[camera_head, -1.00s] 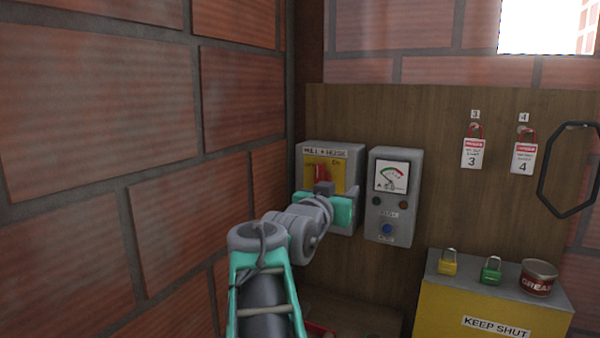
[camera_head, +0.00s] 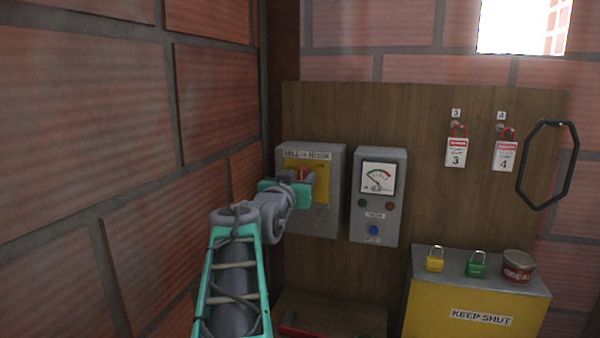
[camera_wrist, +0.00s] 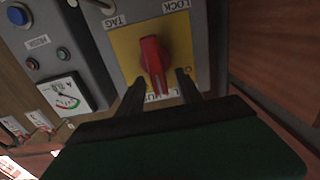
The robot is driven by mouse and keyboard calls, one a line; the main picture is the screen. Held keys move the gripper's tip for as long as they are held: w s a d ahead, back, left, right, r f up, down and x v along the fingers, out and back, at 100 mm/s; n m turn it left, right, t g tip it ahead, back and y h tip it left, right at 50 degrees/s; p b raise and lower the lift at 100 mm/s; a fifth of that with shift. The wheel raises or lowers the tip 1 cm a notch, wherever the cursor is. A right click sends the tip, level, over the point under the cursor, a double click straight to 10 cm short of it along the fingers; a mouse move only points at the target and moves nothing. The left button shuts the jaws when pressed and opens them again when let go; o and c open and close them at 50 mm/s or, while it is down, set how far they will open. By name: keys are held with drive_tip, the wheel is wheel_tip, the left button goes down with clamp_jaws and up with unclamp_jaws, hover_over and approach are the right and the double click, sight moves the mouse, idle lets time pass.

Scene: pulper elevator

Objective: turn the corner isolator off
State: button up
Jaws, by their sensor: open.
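The corner isolator (camera_head: 322,215) is a grey box with a yellow plate and a red rotary handle, on the wooden board by the brick corner. Its label reads MILL + HUSK. In the wrist view the red handle (camera_wrist: 152,62) stands out from the yellow plate (camera_wrist: 184,50), with LOCK and TAG lettering beside it. My gripper (camera_wrist: 158,88) is open, its two dark fingers on either side of the handle's near end. I cannot tell whether they touch it. In the head view my gripper (camera_head: 300,178) covers part of the plate and handle.
A grey meter box (camera_head: 393,222) with a blue button is right of the isolator. A yellow KEEP SHUT box (camera_head: 430,305) carries a yellow padlock (camera_head: 435,262), a green padlock (camera_head: 476,267) and a grease tin (camera_head: 517,268). The brick wall (camera_head: 80,130) is close on the left.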

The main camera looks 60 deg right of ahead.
drive_tip(key=shift+d, duration=0.25)
drive_tip(key=shift+c, duration=0.5)
drive_tip(key=shift+s, duration=0.1)
clamp_jaws()
